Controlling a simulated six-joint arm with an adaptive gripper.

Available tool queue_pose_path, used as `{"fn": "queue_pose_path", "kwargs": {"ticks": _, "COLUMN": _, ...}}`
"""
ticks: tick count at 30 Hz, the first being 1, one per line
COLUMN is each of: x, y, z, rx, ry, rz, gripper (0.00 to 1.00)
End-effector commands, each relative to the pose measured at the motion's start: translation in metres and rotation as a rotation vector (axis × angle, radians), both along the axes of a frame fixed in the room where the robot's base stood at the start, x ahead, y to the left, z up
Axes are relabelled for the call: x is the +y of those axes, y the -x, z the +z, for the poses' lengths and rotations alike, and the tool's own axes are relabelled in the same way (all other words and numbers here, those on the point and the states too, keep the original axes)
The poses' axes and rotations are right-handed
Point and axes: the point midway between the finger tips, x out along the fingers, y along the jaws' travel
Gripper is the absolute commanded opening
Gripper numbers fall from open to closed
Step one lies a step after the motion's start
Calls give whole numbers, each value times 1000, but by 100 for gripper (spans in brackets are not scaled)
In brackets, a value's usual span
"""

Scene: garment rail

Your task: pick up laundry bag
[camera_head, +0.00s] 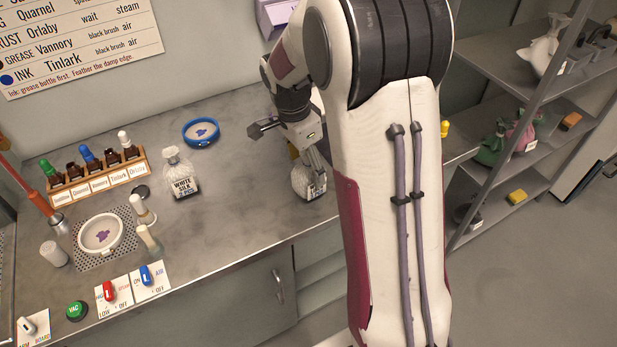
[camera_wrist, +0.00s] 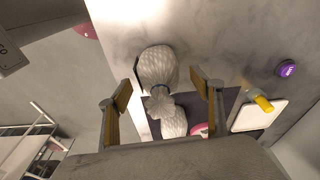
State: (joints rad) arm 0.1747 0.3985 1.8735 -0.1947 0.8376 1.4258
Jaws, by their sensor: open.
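A white laundry bag (camera_head: 309,184) with a dark printed label stands near the front edge of the grey worktop, partly hidden by my arm. My gripper (camera_head: 316,160) is directly above it, pointing down, its fingers close to the bag's top. In the wrist view my gripper (camera_wrist: 165,97) is open, with a white, textured bag (camera_wrist: 157,65) tied at the neck between and beyond its fingers. Another white textured shape (camera_wrist: 174,122) lies close below it; I cannot tell if it is separate. A second white bag (camera_head: 181,176), labelled WHITE SILK, stands upright further left on the worktop.
A blue-rimmed round dish (camera_head: 201,132), a wooden bottle rack (camera_head: 97,178) and a white round dish (camera_head: 100,234) on a perforated plate occupy the left side. Grey shelves (camera_head: 540,103) stand at right. The worktop between the two bags is clear.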

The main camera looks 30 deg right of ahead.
Motion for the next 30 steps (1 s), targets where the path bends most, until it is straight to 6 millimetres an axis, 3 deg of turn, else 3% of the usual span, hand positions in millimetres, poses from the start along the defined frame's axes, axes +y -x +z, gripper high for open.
{"fn": "queue_pose_path", "kwargs": {"ticks": 12, "x": -7, "y": 1, "z": -40, "rx": 1, "ry": -1, "rz": 0, "gripper": 65}}
{"fn": "queue_pose_path", "kwargs": {"ticks": 29, "x": -7, "y": 1, "z": -43, "rx": 0, "ry": -1, "rz": 0, "gripper": 65}}
{"fn": "queue_pose_path", "kwargs": {"ticks": 30, "x": -7, "y": 1, "z": -43, "rx": 0, "ry": -1, "rz": 0, "gripper": 57}}
